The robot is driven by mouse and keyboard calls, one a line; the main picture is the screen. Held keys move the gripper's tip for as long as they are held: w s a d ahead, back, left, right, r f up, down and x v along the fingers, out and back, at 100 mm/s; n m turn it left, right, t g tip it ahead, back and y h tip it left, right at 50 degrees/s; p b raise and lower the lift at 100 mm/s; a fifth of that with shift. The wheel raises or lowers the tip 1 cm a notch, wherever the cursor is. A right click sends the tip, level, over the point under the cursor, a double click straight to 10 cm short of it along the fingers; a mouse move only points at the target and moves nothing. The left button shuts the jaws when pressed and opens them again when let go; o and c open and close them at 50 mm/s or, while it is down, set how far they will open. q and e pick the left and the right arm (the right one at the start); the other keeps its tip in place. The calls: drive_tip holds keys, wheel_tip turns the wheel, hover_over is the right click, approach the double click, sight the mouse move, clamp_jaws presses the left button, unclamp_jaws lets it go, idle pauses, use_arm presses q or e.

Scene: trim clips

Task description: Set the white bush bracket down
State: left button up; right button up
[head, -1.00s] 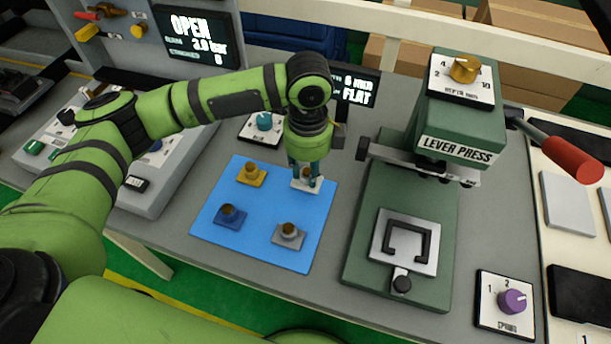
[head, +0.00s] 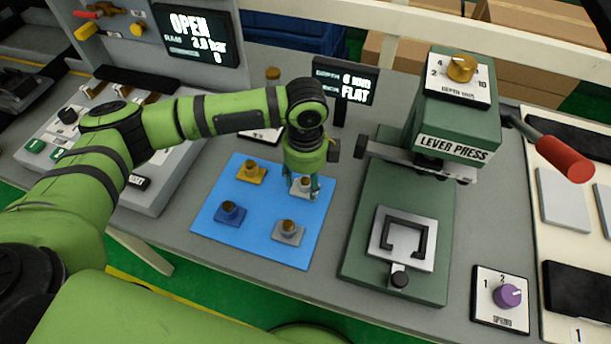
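The white bush bracket (head: 301,188) is at the upper right of the blue mat (head: 246,247), with its brown bush upright. My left gripper (head: 303,190) points down over it, its teal fingers on either side of the bracket. Whether the fingers press on it or stand clear is too small to tell. The bracket looks at or very near mat level; its underside is hidden. My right gripper is not in view.
On the mat are a yellow bracket (head: 251,172), a blue bracket (head: 230,213) and a grey bracket (head: 289,231). The green lever press (head: 440,150) stands to the right, with a black clamp frame (head: 407,236) on its base. A display (head: 345,81) stands behind my gripper.

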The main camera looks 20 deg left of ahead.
sight(306, 180)
use_arm(q)
drive_tip(key=shift+r, duration=0.1)
wheel_tip(306, 180, up, 12)
drive_tip(key=b, duration=0.2)
idle(0.3)
drive_tip(key=shift+r, duration=0.1)
idle(0.4)
